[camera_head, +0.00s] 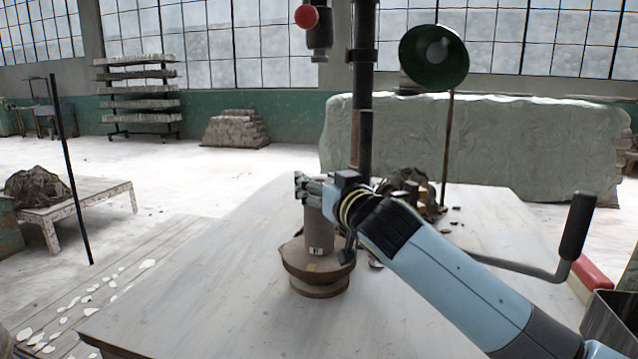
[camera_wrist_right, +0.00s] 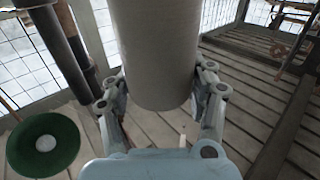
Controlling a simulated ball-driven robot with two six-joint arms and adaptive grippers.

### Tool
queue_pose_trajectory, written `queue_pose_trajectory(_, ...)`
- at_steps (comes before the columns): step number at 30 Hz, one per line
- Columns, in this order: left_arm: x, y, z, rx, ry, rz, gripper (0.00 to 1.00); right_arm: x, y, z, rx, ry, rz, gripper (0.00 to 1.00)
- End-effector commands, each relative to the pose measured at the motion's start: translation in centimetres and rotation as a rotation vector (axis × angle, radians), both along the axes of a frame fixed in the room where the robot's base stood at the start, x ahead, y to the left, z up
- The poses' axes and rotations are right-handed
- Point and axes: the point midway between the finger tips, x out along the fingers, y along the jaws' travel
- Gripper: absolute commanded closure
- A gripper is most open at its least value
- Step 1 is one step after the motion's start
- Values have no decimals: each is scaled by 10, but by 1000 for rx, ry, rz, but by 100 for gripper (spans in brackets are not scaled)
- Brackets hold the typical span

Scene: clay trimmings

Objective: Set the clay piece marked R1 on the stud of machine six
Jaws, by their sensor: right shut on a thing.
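A grey-brown clay cylinder (camera_head: 319,234) stands roughly upright over the round brown wheel head (camera_head: 335,272) on the table. A small pale mark on its lower side is too small to read. My right gripper (camera_head: 316,190) comes from the right and is shut on the cylinder's upper part. In the right wrist view the cylinder (camera_wrist_right: 158,50) sits between the two fingers (camera_wrist_right: 160,105). The cylinder's bottom overlaps the wheel head in the picture; I cannot tell whether they touch. No stud shows; it may be hidden. My left gripper is out of view.
A dark post (camera_head: 365,110) rises behind the wheel head, with a green lamp (camera_head: 433,57) and a red knob (camera_head: 307,16) above. Dark scraps (camera_head: 412,190) lie behind my right arm. A black-handled lever (camera_head: 576,225) is at the right. The table's left side (camera_head: 200,300) is clear.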

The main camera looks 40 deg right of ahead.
Motion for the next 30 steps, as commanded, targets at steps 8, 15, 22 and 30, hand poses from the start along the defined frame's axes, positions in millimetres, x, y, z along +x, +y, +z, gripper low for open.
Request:
queue_pose_trajectory(8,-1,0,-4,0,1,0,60,0,0,-3,-1,-4,1,39)
queue_pose_trajectory(15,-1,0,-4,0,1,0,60,0,0,-4,0,-2,1,14)
queue_pose_trajectory(22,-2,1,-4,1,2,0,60,-1,0,-6,1,3,-1,14)
queue_pose_trajectory(30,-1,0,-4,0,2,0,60,-39,7,-7,-2,4,1,14)
